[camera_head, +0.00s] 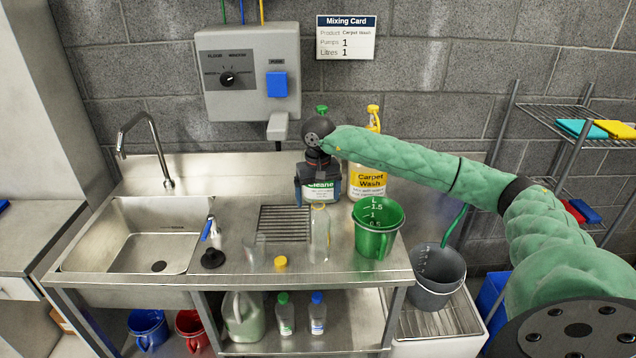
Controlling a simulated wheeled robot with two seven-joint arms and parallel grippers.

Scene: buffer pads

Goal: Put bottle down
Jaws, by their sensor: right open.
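A bottle with a green label reading "Cleane…" (320,194) stands upright on the steel counter (225,268), at the back. Its green cap (321,109) shows above my right arm's wrist. My right gripper (318,179) is open, with its dark fingers at the upper part of this bottle; the wrist hides much of it, and I cannot tell whether the fingers touch it. A clear bottle (320,238) stands upright nearer the front. A white Carpet Wash bottle (368,184) with a yellow cap stands to the right. My left gripper is out of view.
A green measuring jug (376,236) stands right of the clear bottle. A yellow cap (281,262), a small clear cup (254,255) and a black plug (212,257) lie leftward. A drain grille (284,223) and sink (130,240) are left; a grey bucket (437,277) is right.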

